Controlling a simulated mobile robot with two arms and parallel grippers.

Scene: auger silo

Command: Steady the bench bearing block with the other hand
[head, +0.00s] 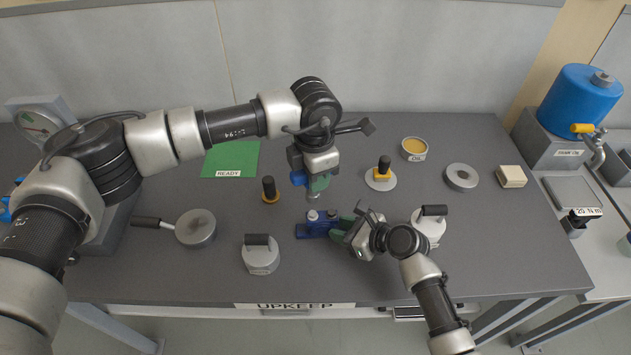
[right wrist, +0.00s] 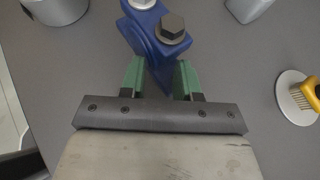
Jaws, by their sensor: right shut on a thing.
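The blue bench bearing block (head: 318,228) lies near the front middle of the bench, with a light bolt head and a dark one on top. My right gripper (head: 345,228) is shut on its right end; in the right wrist view, the green fingers (right wrist: 160,80) sit either side of the blue block (right wrist: 145,35). The dark hex bolt (right wrist: 172,28) is just ahead of the fingers. My left gripper (head: 314,186) hangs pointing down just above and behind the block. A blue part and a grey tip show at its green fingers; its grip is unclear.
Grey handled pieces stand at left (head: 261,254) and right (head: 431,222) of the block. A round pan (head: 196,228) lies further left. Behind are a yellow-based knob (head: 269,190), a yellow brush on a disc (head: 381,176), an oil dish (head: 414,149) and a green READY mat (head: 230,160).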

